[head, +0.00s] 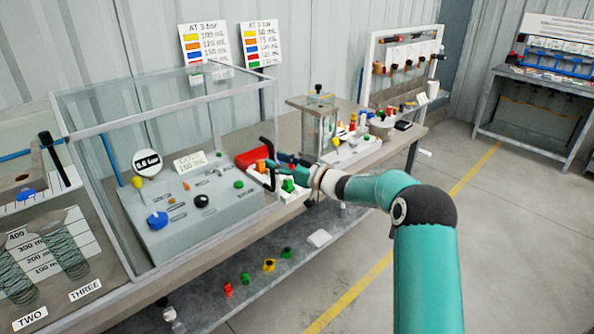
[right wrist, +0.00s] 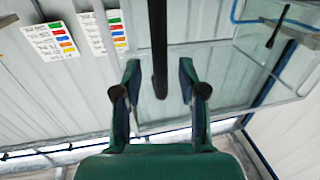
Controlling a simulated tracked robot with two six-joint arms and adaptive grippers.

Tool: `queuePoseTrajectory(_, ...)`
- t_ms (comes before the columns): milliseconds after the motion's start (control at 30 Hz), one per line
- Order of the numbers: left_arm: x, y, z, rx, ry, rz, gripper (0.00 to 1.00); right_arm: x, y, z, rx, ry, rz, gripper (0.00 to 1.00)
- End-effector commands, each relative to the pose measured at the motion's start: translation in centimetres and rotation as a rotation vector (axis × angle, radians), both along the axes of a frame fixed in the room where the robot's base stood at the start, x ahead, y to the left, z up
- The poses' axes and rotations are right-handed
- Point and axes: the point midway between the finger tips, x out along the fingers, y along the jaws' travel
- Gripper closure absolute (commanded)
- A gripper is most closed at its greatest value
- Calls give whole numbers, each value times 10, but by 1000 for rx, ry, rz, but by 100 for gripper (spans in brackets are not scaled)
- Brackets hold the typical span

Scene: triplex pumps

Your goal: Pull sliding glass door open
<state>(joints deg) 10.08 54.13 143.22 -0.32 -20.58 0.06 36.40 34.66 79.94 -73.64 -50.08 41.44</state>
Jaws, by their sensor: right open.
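The glass enclosure (head: 150,112) with its grey metal frame stands on the bench at the left. A black bar handle (head: 270,148) stands at its right end. My right gripper (head: 266,165) is at this handle, with the arm reaching in from the right. In the right wrist view, the black handle (right wrist: 159,45) runs down from the top edge between the two open fingers of my right gripper (right wrist: 160,85). Gaps show on both sides of it, so the fingers appear not to grip it. A second black handle (head: 54,158) is at the left. My left gripper is out of view.
A grey control panel (head: 185,205) with knobs sits behind the glass. A red item (head: 253,157) and small coloured parts lie near my right gripper. A clear pump stand (head: 319,122) stands just beyond. Coloured parts (head: 269,265) lie on the lower shelf. Open floor is at the right.

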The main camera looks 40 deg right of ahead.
Motion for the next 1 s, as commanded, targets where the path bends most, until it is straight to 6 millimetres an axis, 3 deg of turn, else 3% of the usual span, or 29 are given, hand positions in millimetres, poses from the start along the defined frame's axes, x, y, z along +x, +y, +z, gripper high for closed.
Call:
queuePoseTrajectory(200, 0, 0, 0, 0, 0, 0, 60, -45, -10, 0, 0, 1, -3, 59)
queuePoseTrajectory(433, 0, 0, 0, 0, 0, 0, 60, -80, -17, 0, -1, -1, -2, 59)
queuePoseTrajectory(600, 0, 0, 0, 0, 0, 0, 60, -91, -19, -1, -1, -1, 0, 59)
queuePoseTrajectory(1000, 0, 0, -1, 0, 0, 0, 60, -92, -19, -1, 0, -1, 0, 59)
